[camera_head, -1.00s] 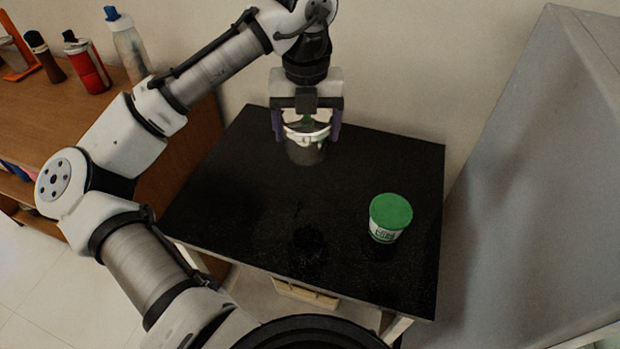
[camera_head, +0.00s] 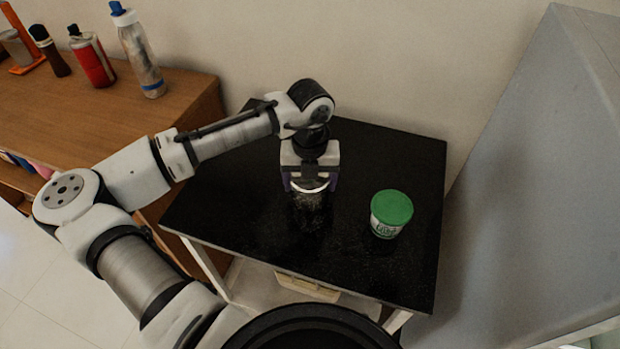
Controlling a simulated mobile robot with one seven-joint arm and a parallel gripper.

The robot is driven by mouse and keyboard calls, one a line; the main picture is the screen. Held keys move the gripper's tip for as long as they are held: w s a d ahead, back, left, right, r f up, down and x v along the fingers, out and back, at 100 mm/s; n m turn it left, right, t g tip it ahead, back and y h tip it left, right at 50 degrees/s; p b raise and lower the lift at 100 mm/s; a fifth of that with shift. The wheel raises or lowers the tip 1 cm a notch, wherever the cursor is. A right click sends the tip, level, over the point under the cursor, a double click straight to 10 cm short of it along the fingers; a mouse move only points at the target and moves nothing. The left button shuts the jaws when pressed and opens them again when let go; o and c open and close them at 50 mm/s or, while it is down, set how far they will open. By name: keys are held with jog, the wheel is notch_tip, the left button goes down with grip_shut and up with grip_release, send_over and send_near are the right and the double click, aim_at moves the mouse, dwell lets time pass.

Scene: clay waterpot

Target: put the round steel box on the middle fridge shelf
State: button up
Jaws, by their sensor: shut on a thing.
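My gripper (camera_head: 310,183) points down over the middle of the black tabletop (camera_head: 235,215). Its purple-tipped fingers are shut on a round, shiny thing, which looks like the round steel box (camera_head: 309,189). Only the box's bright curved rim shows clearly; the gripper hides most of it. A dim reflection lies on the tabletop just below it. I cannot tell how far the box is above the table. The large grey cabinet (camera_head: 540,180) on the right may be the fridge; its shelves are not visible.
A green-lidded tub (camera_head: 391,214) stands on the table, right of my gripper and apart from it. A wooden sideboard (camera_head: 120,115) at the left holds a red bottle (camera_head: 92,57), a clear bottle (camera_head: 138,55) and other items. A wall stands behind. The table's left part is clear.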

jog(key=shift+f, duration=0.1)
jog(key=o, duration=1.1)
